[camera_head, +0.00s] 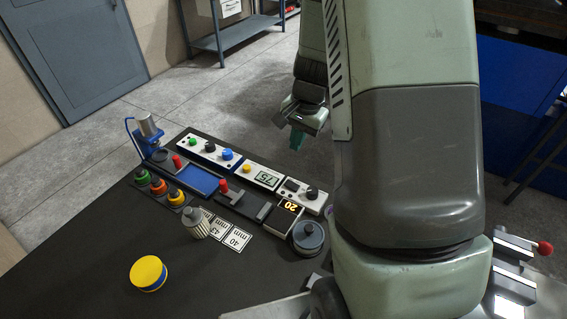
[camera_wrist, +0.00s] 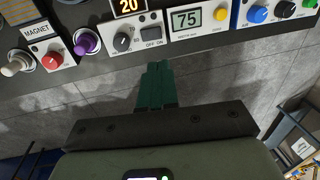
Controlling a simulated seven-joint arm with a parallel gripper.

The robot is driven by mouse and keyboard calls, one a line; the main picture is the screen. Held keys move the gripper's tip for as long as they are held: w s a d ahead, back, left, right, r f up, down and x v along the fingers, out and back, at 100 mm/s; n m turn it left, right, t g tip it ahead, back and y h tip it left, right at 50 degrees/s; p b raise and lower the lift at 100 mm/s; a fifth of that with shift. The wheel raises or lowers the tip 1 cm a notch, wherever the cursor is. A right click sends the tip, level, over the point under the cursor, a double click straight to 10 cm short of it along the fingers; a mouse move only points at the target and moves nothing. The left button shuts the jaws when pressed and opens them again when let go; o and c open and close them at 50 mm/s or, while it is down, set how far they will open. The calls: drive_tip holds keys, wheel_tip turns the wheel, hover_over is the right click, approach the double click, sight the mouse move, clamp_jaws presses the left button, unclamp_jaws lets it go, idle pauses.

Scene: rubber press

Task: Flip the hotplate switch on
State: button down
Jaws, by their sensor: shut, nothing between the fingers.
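The white control panel with a black knob (camera_wrist: 122,43) and a dark rocker switch (camera_wrist: 151,33) marked OFF ON shows at the top of the wrist view. I cannot tell which way the rocker is set. In the head view the switch (camera_head: 291,185) and knob (camera_head: 312,192) sit at the right end of the panel row, by a lit display reading 20 (camera_head: 291,206). My gripper (camera_wrist: 156,66) has green fingers, shut and empty, pointing toward the switch but apart from it. In the head view my gripper (camera_head: 297,140) hangs beyond the bench's far edge.
A panel reading 75 (camera_wrist: 187,19) with a yellow button adjoins the switch panel. A purple knob (camera_wrist: 86,42) and a MAGNET panel (camera_wrist: 45,45) lie to its left. Red levers, a yellow cylinder (camera_head: 148,273) and a ribbed white knob (camera_head: 194,222) stand on the dark bench.

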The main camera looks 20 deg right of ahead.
sight(288, 183)
drive_tip(key=shift+w+d+f, duration=0.1)
drive_tip(key=shift+f, duration=0.25)
drive_tip(key=f, duration=0.4)
drive_tip(key=w+a+f, duration=0.1)
drive_tip(key=f, duration=0.8)
drive_tip(key=shift+w+a+f, duration=0.25)
drive_tip(key=shift+a+f, duration=0.05)
drive_tip(key=shift+f, duration=0.1)
drive_tip(key=shift+f, duration=0.25)
drive_tip(key=shift+s, duration=0.1)
